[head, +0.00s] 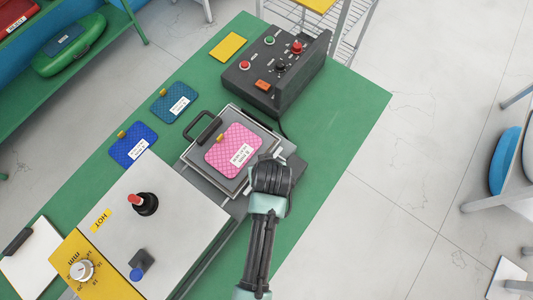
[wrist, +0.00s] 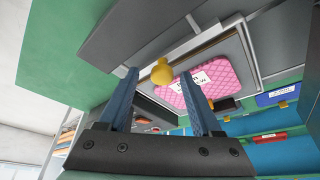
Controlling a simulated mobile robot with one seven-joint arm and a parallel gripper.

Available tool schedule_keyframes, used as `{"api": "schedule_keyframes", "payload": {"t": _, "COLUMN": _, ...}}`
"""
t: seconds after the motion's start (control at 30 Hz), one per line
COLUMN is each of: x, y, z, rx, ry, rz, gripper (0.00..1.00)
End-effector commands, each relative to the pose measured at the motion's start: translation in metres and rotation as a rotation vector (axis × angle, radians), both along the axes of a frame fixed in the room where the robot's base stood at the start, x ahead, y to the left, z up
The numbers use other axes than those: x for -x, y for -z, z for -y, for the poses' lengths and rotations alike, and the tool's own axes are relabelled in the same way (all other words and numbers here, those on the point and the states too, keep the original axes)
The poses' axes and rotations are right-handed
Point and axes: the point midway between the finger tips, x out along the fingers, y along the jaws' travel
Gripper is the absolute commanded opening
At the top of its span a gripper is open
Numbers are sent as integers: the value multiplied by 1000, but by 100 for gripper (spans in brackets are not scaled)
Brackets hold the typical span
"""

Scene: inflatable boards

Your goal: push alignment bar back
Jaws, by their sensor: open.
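The pink patterned board (head: 234,150) with a white label lies flat on a grey framed plate (head: 222,115), which has a dark handle at its upper left. My gripper (head: 268,160) is at the right edge of this plate and hides part of it. In the wrist view, my gripper (wrist: 165,85) has its two blue fingers apart with nothing held. A yellow knob (wrist: 162,72) shows near the fingertips, beside the plate's edge; contact cannot be told. The pink board (wrist: 225,80) is beyond it. I cannot clearly make out the alignment bar.
A black control box (head: 275,70) with red and green buttons stands behind the plate. A large grey machine (head: 155,215) with a red knob is at the front left. Two blue boards (head: 134,145) (head: 174,103) lie left. The green table (head: 350,95) is clear at right.

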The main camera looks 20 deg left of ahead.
Motion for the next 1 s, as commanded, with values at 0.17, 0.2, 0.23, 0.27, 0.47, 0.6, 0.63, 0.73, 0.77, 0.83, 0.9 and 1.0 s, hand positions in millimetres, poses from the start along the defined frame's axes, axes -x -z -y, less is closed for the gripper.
{"api": "schedule_keyframes", "payload": {"t": 0.17, "x": 7, "y": -18, "z": 3, "rx": 0, "ry": 0, "rz": 2, "gripper": 66}}
{"api": "schedule_keyframes", "payload": {"t": 0.2, "x": 9, "y": -24, "z": 4, "rx": 0, "ry": 0, "rz": 3, "gripper": 66}}
{"api": "schedule_keyframes", "payload": {"t": 0.23, "x": 11, "y": -29, "z": 5, "rx": -1, "ry": 1, "rz": 3, "gripper": 66}}
{"api": "schedule_keyframes", "payload": {"t": 0.27, "x": 13, "y": -35, "z": 6, "rx": -1, "ry": 1, "rz": 4, "gripper": 66}}
{"api": "schedule_keyframes", "payload": {"t": 0.47, "x": 26, "y": -70, "z": 13, "rx": 0, "ry": 2, "rz": 3, "gripper": 66}}
{"api": "schedule_keyframes", "payload": {"t": 0.6, "x": 34, "y": -92, "z": 17, "rx": 0, "ry": 2, "rz": 3, "gripper": 66}}
{"api": "schedule_keyframes", "payload": {"t": 0.63, "x": 36, "y": -95, "z": 18, "rx": 1, "ry": 2, "rz": 2, "gripper": 66}}
{"api": "schedule_keyframes", "payload": {"t": 0.73, "x": 40, "y": -107, "z": 20, "rx": 1, "ry": 3, "rz": 1, "gripper": 66}}
{"api": "schedule_keyframes", "payload": {"t": 0.77, "x": 41, "y": -109, "z": 20, "rx": 1, "ry": 3, "rz": 0, "gripper": 66}}
{"api": "schedule_keyframes", "payload": {"t": 0.83, "x": 43, "y": -113, "z": 21, "rx": 1, "ry": 3, "rz": 0, "gripper": 66}}
{"api": "schedule_keyframes", "payload": {"t": 0.9, "x": 44, "y": -115, "z": 22, "rx": 1, "ry": 3, "rz": 0, "gripper": 66}}
{"api": "schedule_keyframes", "payload": {"t": 1.0, "x": 44, "y": -116, "z": 22, "rx": 1, "ry": 2, "rz": -2, "gripper": 66}}
